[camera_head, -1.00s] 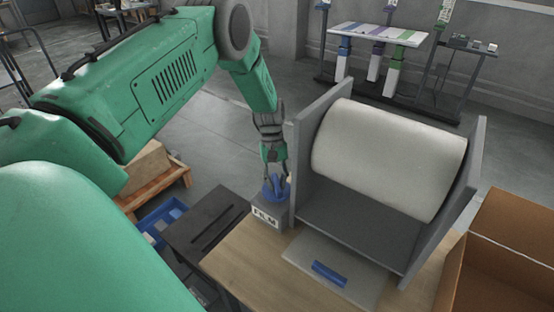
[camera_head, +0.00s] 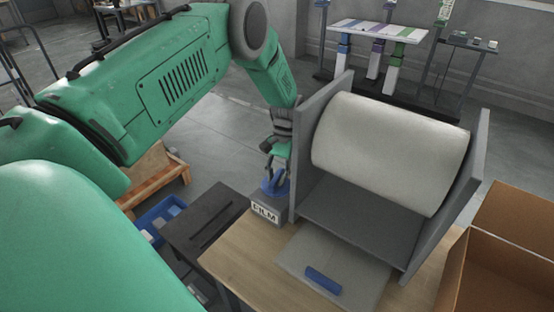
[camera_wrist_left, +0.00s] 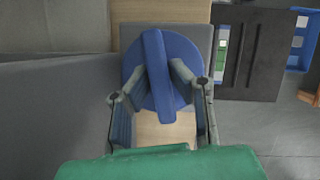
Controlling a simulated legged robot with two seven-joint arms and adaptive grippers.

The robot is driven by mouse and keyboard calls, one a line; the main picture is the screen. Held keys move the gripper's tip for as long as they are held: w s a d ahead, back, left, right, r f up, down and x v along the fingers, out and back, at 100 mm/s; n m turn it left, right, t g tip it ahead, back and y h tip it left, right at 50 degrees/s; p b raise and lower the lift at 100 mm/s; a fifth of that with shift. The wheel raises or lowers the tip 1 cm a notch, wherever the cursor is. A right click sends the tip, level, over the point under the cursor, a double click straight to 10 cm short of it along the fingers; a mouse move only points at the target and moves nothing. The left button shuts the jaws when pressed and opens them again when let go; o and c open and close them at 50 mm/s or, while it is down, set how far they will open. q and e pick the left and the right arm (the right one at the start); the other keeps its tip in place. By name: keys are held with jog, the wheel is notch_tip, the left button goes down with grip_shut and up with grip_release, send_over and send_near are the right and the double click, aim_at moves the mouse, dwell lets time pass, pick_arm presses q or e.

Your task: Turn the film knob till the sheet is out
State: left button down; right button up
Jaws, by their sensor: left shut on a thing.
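The film knob (camera_head: 271,188) is a blue disc with a raised bar, on top of a grey box (camera_head: 266,212) labelled FILM. In the left wrist view, the knob (camera_wrist_left: 157,50) shows its bar running nearly up and down the picture, tilted slightly. My left gripper (camera_head: 276,174) comes down from above, its fingers on either side of the bar, shut on the knob. A large pale roll (camera_head: 389,150) sits between grey side plates. A thin grey sheet (camera_head: 358,275) lies on the table in front of it, with a blue strip (camera_head: 323,280) near its front edge. My right gripper is not in view.
The wooden table (camera_head: 238,256) is bare left of the sheet. An open cardboard box (camera_head: 508,262) stands at the right. A dark slotted panel (camera_head: 205,228) and a blue bin (camera_head: 160,220) are at the left. A grey side plate (camera_head: 318,140) rises close beside my left gripper.

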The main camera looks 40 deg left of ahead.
pick_arm(q)
jog(key=shift+w, duration=0.2)
jog(key=c, duration=1.5)
grip_release()
jog(key=shift+a+f, duration=0.1)
jog(key=v, duration=1.2)
jog(key=shift+a, duration=0.1)
